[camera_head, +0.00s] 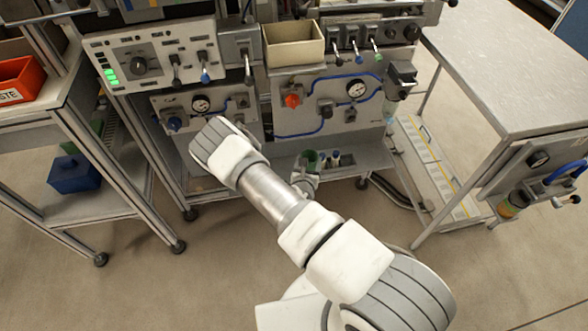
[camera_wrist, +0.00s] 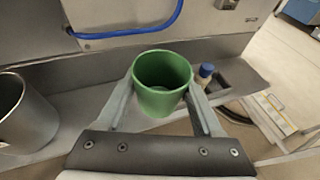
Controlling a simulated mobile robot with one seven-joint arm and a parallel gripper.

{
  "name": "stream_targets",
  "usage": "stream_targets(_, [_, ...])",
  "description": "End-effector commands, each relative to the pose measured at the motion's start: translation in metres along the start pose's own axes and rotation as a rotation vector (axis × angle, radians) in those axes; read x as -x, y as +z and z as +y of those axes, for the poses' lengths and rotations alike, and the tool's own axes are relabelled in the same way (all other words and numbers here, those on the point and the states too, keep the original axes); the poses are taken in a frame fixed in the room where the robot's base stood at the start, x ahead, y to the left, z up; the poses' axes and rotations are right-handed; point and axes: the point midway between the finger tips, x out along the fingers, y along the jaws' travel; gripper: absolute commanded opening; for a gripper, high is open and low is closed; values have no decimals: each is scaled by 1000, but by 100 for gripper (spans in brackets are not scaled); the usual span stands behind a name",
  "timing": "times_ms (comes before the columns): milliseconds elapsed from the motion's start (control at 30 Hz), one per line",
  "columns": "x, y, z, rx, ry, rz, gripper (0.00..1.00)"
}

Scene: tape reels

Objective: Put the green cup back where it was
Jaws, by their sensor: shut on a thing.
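The green cup (camera_wrist: 163,84) is upright between the two fingers of my gripper (camera_wrist: 160,92) in the wrist view. The fingers are shut on its sides, and its open top faces the camera. The shelf (camera_wrist: 75,127) is behind and below the cup in the wrist view. I cannot tell whether the cup's base touches it.
A grey metal container (camera_wrist: 24,115) stands left of the cup. A small bottle with a blue cap (camera_wrist: 204,76) stands close at its right, by a dark tray (camera_wrist: 240,78). The panel with a blue hose (camera_wrist: 130,30) rises behind. A side table (camera_head: 515,75) stands at right.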

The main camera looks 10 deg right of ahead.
Motion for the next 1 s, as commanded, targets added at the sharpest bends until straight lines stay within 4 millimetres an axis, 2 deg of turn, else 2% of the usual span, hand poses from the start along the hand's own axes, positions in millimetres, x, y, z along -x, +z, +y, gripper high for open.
stream_targets(33, [-10,-10,13,-2,5,-3,6])
stream_targets(100, [-20,-16,26,-2,4,-2,6])
stream_targets(333, [-43,-28,57,1,1,-1,6])
stream_targets(467, [-46,-30,61,1,-1,0,6])
stream_targets(733, [-59,-65,61,2,0,0,6])
stream_targets(1000, [-59,-65,61,1,-1,0,6])
